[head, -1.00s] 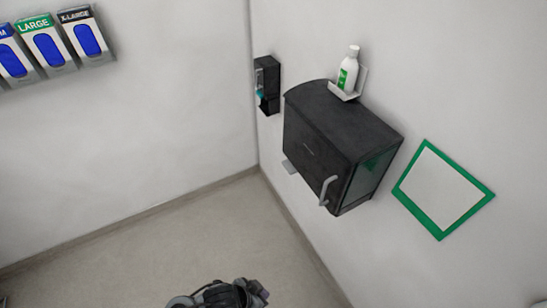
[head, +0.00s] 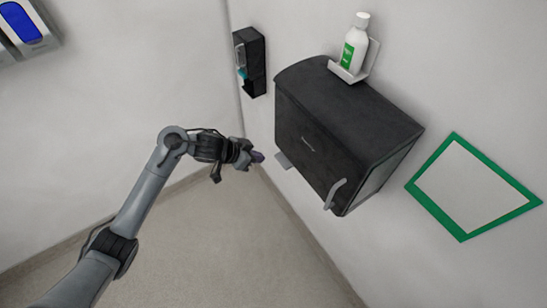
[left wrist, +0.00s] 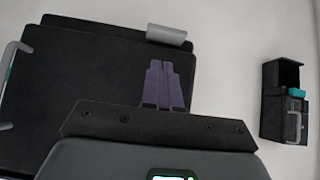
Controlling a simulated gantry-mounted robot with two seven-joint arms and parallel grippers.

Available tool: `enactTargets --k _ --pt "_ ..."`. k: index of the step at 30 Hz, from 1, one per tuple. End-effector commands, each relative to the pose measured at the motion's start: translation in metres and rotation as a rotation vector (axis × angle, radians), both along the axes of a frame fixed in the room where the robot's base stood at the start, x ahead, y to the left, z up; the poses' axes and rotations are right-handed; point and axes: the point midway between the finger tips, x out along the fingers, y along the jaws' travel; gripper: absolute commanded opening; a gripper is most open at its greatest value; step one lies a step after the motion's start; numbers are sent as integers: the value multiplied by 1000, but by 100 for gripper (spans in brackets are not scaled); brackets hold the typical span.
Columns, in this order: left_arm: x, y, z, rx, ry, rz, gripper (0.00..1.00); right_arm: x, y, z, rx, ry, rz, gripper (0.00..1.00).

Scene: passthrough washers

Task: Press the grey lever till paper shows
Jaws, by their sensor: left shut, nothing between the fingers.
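The black paper dispenser (head: 325,140) hangs on the right wall. A flat grey lever (head: 284,160) sticks out at its lower left edge; it also shows in the left wrist view (left wrist: 166,35), just beyond my fingertips. No paper shows. My left gripper (head: 259,157) is shut and empty, a little left of the lever in the head view, with an apparent gap between them. Its purple fingers (left wrist: 163,68) are together in the left wrist view and point toward the lever. My right gripper is not in view.
A bent grey handle (head: 335,193) is on the dispenser's lower right front. A white bottle (head: 355,45) stands on a wall bracket above. A small black dispenser (head: 250,62) hangs to the left, and a green-framed panel (head: 505,216) to the right. The floor below is clear.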

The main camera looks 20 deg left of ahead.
Motion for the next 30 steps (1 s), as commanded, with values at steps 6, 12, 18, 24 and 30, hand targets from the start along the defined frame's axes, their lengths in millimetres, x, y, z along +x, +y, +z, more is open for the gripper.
enactTargets --k 6,12,18,24,30 --pt "14 2 23 4 -44 2 0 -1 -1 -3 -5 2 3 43" --pt "15 2 24 4 -47 2 0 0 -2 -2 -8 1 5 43" --pt "15 1 23 3 -46 2 0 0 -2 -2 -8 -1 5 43" --pt "23 -4 13 1 -44 4 0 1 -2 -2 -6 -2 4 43" --pt "41 -17 -9 0 -43 4 0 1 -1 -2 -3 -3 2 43"
